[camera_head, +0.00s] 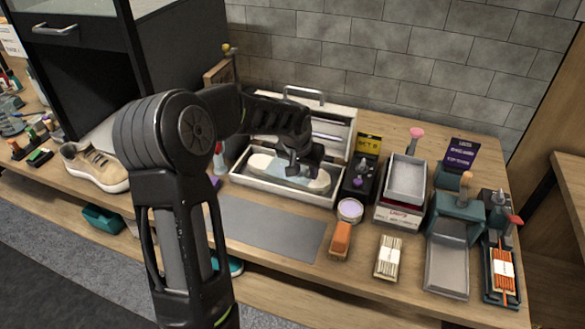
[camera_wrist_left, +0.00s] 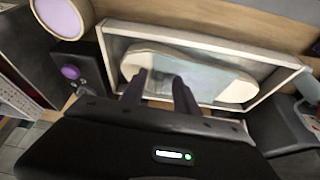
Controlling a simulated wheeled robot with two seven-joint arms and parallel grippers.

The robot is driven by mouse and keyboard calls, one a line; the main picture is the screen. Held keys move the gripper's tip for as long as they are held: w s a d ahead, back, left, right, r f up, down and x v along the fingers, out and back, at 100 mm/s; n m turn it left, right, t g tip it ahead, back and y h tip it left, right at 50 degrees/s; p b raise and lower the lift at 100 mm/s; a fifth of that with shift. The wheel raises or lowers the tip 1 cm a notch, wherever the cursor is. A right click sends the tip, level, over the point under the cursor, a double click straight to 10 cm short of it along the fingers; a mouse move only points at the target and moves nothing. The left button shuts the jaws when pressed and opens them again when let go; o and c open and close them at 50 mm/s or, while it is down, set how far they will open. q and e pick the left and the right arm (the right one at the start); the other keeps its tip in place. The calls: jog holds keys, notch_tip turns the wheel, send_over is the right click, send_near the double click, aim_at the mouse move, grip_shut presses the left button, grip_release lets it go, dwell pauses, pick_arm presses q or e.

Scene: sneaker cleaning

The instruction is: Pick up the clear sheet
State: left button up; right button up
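The clear sheet (camera_head: 275,166) is a pale bluish see-through piece lying over the middle of a cream insole-shaped piece (camera_head: 321,181) inside an open white box. In the left wrist view the sheet (camera_wrist_left: 207,76) covers the middle of that piece, whose cream ends (camera_wrist_left: 240,92) stay bare. My left gripper (camera_head: 292,168) points down over the box, above the sheet. In the left wrist view its two dark fingers (camera_wrist_left: 158,80) are apart, with nothing seen between them. Whether the fingertips touch the sheet I cannot tell. My right gripper is not in view.
The white box's wall (camera_head: 280,190) surrounds the sheet, and its raised lid stands behind. A black holder (camera_head: 357,186) and a round lilac-topped tin (camera_head: 350,210) stand close on the right. A grey mat (camera_head: 270,228) lies bare in front. A beige sneaker (camera_head: 95,165) stands at left.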

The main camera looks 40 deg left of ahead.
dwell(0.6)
pick_arm(q)
grip_shut()
dwell(0.4)
